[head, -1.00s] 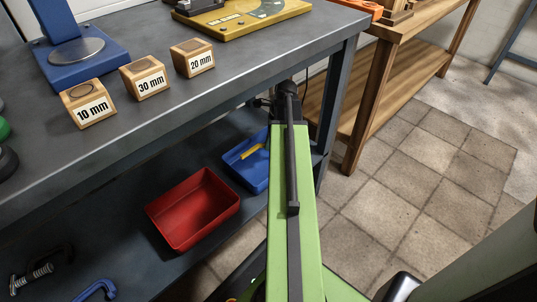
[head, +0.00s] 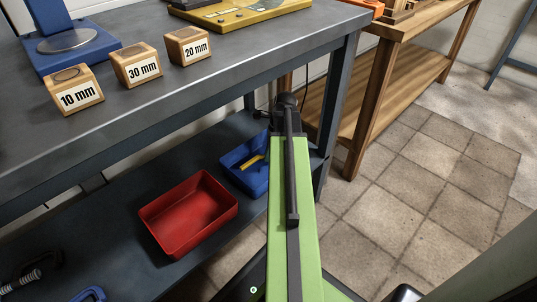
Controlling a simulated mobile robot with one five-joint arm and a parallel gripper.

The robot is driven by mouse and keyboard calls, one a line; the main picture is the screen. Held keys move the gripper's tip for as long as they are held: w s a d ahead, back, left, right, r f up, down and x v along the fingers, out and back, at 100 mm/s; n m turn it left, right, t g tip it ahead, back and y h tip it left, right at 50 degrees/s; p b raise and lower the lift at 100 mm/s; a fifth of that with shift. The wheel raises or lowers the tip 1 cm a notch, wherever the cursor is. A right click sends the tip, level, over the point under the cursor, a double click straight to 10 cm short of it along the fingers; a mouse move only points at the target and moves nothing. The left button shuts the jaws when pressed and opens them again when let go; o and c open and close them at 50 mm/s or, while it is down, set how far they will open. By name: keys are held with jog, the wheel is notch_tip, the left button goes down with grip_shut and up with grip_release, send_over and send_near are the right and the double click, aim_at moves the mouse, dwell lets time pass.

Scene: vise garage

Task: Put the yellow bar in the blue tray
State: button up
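The blue tray (head: 231,167) sits on the lower shelf of the grey bench, just left of my green arm, which hides its right side. The yellow bar (head: 252,162) shows as a small yellow piece inside the tray, lying at a slant. Its right end is close to my arm's edge, so I cannot tell its full length. My arm stretches forward past the tray to a dark joint at the bench's right end. My gripper's fingers are hidden, and I cannot see whether they touch anything.
A red tray (head: 188,213), empty, stands left of the blue tray on the lower shelf (head: 110,235). Clamps lie at the lower left. Wooden blocks marked 10 mm (head: 74,90), 30 mm (head: 137,66) and 20 mm (head: 188,46) stand on the benchtop. The tiled floor right of my arm is clear.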

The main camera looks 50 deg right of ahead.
jog(key=o, duration=0.5)
jog(key=shift+c, duration=0.2)
jog(key=shift+r, duration=0.15)
jog(key=p+v, duration=1.3)
jog(key=shift+w, duration=0.1)
